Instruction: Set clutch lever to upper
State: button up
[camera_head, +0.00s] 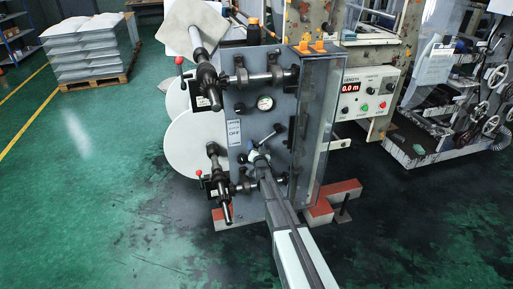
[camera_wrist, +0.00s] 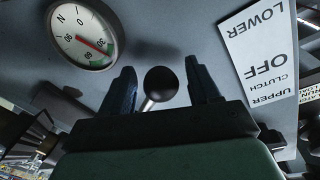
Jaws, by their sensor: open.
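The clutch lever (camera_wrist: 161,83) shows in the wrist view as a round black knob on a short metal stem. My gripper (camera_wrist: 162,86) is open, with one blue-black finger on each side of the knob. Gaps show between knob and fingers, so it is not gripped. The white clutch label (camera_wrist: 266,55) reads LOWER, OFF, UPPER upside down at the right; I cannot tell which setting the lever points to. In the head view my gripper (camera_head: 254,155) is at the grey machine panel, right of and below the label (camera_head: 233,132). The lever's knob is not clearly visible there.
A round gauge (camera_wrist: 82,36) is on the panel left of the fingers. In the head view, dark roller shafts (camera_head: 222,195) stick out at the panel's left, above and below my gripper. A clear guard (camera_head: 316,125) stands on its right. The front floor is open.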

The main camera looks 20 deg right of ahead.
grip_shut()
dwell(0.5)
